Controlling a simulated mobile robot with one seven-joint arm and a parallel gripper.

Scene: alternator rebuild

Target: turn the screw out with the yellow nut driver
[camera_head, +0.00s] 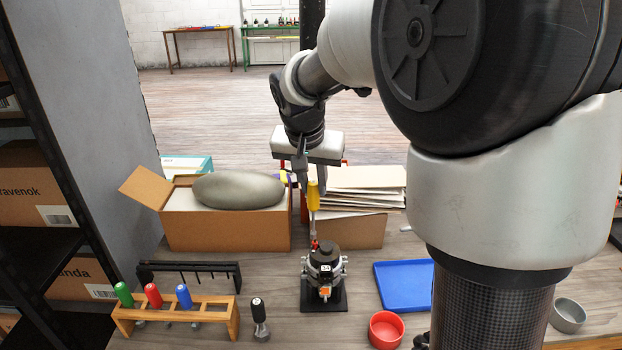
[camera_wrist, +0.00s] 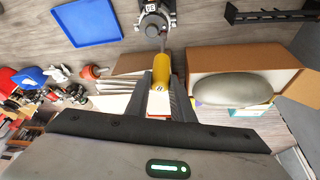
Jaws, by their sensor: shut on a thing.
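My gripper (camera_head: 312,185) is shut on the yellow nut driver (camera_head: 313,197) and holds it upright, shaft down, above the back of the alternator. In the wrist view my gripper (camera_wrist: 160,95) has its fingers on both sides of the yellow handle (camera_wrist: 161,72). The driver's shaft reaches down to the alternator (camera_head: 324,268), near a small red part (camera_head: 315,245) at its back edge. The alternator stands on a black base plate (camera_head: 335,301); it also shows in the wrist view (camera_wrist: 152,22). The screw itself is too small to make out, and I cannot tell whether the tip touches it.
A wooden rack (camera_head: 232,321) holds green, red and blue drivers at the left. A black rack (camera_head: 190,266) stands behind it. A blue tray (camera_head: 404,287), a red bowl (camera_head: 385,330) and a grey bowl (camera_head: 567,315) are at the right. Cardboard boxes (camera_head: 228,231) stand close behind.

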